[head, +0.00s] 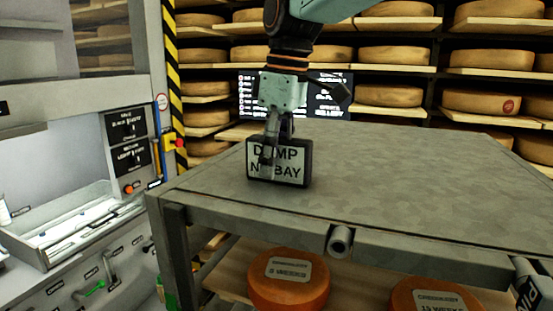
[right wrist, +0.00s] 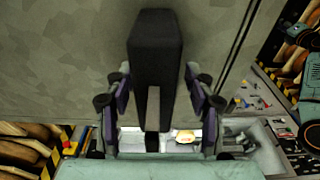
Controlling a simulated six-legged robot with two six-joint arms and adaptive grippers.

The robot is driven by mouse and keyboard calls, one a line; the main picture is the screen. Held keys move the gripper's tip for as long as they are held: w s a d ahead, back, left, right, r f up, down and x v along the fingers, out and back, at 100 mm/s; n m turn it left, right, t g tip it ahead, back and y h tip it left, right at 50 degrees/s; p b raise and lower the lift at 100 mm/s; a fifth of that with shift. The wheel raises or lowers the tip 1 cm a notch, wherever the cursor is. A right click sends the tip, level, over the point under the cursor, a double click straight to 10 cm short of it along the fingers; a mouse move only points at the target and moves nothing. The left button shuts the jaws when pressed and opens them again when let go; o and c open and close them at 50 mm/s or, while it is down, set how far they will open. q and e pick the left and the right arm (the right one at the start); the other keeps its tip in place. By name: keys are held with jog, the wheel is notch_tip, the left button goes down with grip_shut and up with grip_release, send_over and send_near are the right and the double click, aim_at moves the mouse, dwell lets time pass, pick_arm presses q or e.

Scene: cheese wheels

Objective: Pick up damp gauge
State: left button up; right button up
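The damp gauge (head: 290,165) is a small dark-framed box with a pale face on the grey table top. Its lettering reads "D_MP" and "N_ BAY", with some letters hidden by a finger. My right gripper (head: 272,142) reaches down from above, one finger in front of the face. In the right wrist view the gauge shows from above as a dark block (right wrist: 155,45) between the two spread fingers of the gripper (right wrist: 157,88). Gaps show on both sides, so the gripper looks open around it. My left gripper is in neither view.
The grey table (head: 400,185) is otherwise bare on top. Orange cheese wheels (head: 288,290) sit on a shelf below it. Racks of cheese wheels (head: 390,96) and a dark screen (head: 325,98) stand behind. A white workbench (head: 85,225) with a tray is at the left.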

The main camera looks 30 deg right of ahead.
jog(key=shift+s, duration=0.15)
jog(key=c, duration=0.3)
jog(key=shift+w+d+f, duration=0.1)
jog(key=shift+w+d, duration=0.15)
jog(key=shift+d, duration=0.25)
jog(key=c, duration=0.4)
jog(key=shift+a, duration=0.25)
jog(key=c, duration=0.3)
jog(key=shift+s+a, duration=0.1)
jog(key=shift+a, duration=0.05)
grip_shut()
